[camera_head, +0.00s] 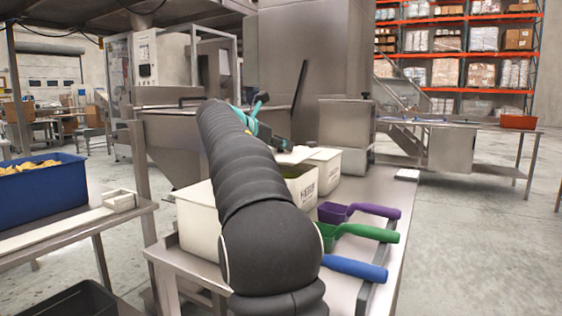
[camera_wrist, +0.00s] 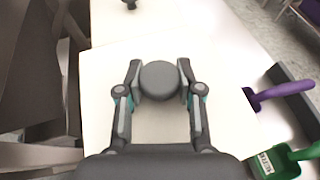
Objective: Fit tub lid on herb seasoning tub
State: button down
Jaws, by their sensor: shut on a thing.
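My gripper (camera_wrist: 160,85) is shut on the dark round knob (camera_wrist: 159,80) of a square cream tub lid (camera_wrist: 225,115). The lid also shows in the head view (camera_head: 296,154), pale and flat below my gripper (camera_head: 284,144), over the middle of the row of cream tubs. That middle tub (camera_head: 303,190) has a label on its side and is partly hidden by my arm; I cannot read its label surely. In the wrist view the lid hides what is under it. I cannot tell whether the lid touches the tub rim.
Another cream tub (camera_head: 327,166) stands behind, and one (camera_head: 200,220) stands in front, partly behind my arm. Purple (camera_head: 360,211), green (camera_head: 358,233) and blue (camera_head: 354,268) scoops lie at the right edge of the steel bench (camera_head: 385,190). A blue crate (camera_head: 40,195) stands at left.

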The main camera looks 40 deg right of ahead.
aim_at(281, 157)
notch_tip(281, 157, down, 4)
jog(key=shift+r+b, duration=0.15)
jog(key=shift+b, duration=0.5)
jog(key=c, duration=0.7)
grip_release()
jog(key=shift+c, duration=0.2)
jog(key=p+v, duration=0.1)
jog(key=v, duration=1.1)
